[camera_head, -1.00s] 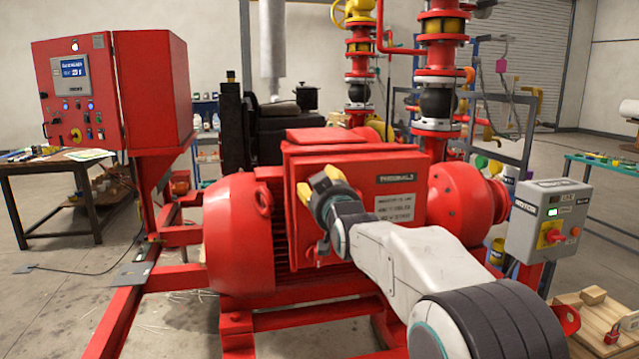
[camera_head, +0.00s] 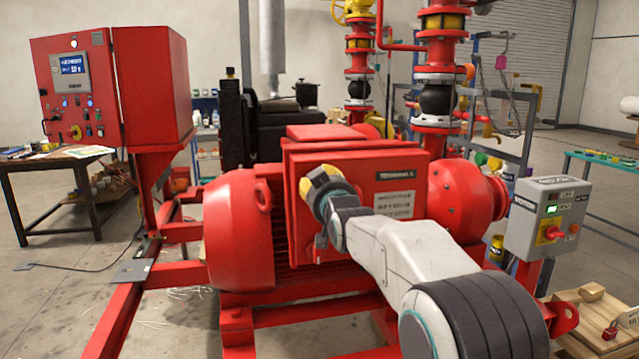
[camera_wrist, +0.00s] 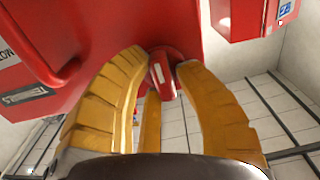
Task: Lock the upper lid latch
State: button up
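The red terminal box (camera_head: 357,188) stands on the motor in the head view, with its lid facing left and toward me. My gripper (camera_head: 320,180) is at the upper left edge of the lid; the white arm reaches to it from the lower right. In the wrist view, a red latch handle (camera_wrist: 163,72) with a pale mark lies between the tips of my yellow fingers (camera_wrist: 162,66). The tips are close to its sides; whether they press on it does not show. A lower latch (camera_head: 320,243) shows on the box below the gripper.
A red control cabinet (camera_head: 115,88) stands at the left beside a dark table (camera_head: 60,172). A grey motor switch box (camera_head: 545,218) is at the right. The red motor (camera_head: 240,235) and the pump pipes surround the terminal box.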

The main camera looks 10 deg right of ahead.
grip_shut()
jog(key=shift+f+b, duration=0.1)
jog(key=shift+b, duration=0.35)
jog(key=m+b, duration=0.2)
jog(key=b, duration=0.1)
jog(key=shift+f, duration=0.25)
jog(key=shift+m+b, duration=0.8)
jog(key=shift+b, duration=0.4)
jog(key=m+b, duration=0.1)
jog(key=m, duration=0.1)
jog(key=shift+m+b, duration=0.3)
jog(key=shift+b, duration=0.05)
jog(key=m+b, duration=0.1)
jog(key=m, duration=0.4)
jog(key=shift+m, duration=0.3)
jog(key=m, duration=0.5)
jog(key=shift+a+m, duration=0.1)
jog(key=shift+m, duration=0.6)
